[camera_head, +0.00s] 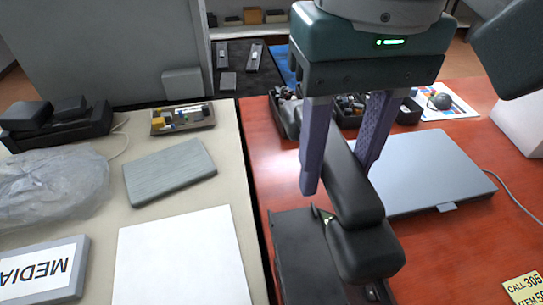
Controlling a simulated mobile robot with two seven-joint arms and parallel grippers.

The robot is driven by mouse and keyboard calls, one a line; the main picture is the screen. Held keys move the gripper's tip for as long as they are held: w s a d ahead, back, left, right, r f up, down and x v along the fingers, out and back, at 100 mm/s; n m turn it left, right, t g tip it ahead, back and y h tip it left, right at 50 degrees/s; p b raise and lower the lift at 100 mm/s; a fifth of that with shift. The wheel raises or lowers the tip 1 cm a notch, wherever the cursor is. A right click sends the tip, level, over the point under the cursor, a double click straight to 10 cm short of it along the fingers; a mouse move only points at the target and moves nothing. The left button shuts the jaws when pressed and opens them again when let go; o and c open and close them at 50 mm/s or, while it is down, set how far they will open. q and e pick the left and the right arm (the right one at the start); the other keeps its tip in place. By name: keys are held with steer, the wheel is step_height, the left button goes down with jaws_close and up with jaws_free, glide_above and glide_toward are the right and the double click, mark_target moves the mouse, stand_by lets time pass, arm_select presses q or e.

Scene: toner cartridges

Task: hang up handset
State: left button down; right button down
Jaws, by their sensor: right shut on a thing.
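My right gripper (338,176) comes down from the top centre, one purple finger on each side of a black handset (357,205), and is shut on it. The handset runs from between the fingers down towards the viewer, its near end over the right part of a black desk phone base (300,258). The base lies on the red desk at the bottom centre, partly hidden by the handset. Whether the handset touches the base cannot be told. My left gripper is not in view.
A closed grey laptop (430,172) lies right of the handset. A black organizer (408,112) stands behind.

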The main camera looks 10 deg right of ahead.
step_height(320, 180, down, 4)
steer(key=b, duration=0.4)
glide_above(310, 271)
step_height(310, 271, down, 10)
steer(key=shift+f, duration=0.25)
steer(key=shift+a+f+b, duration=0.1)
steer(key=shift+f+b, duration=0.5)
steer(key=shift+f, duration=2.05)
steer(key=shift+f, duration=0.15)
steer(key=shift+c, duration=2.2)
jaws_free()
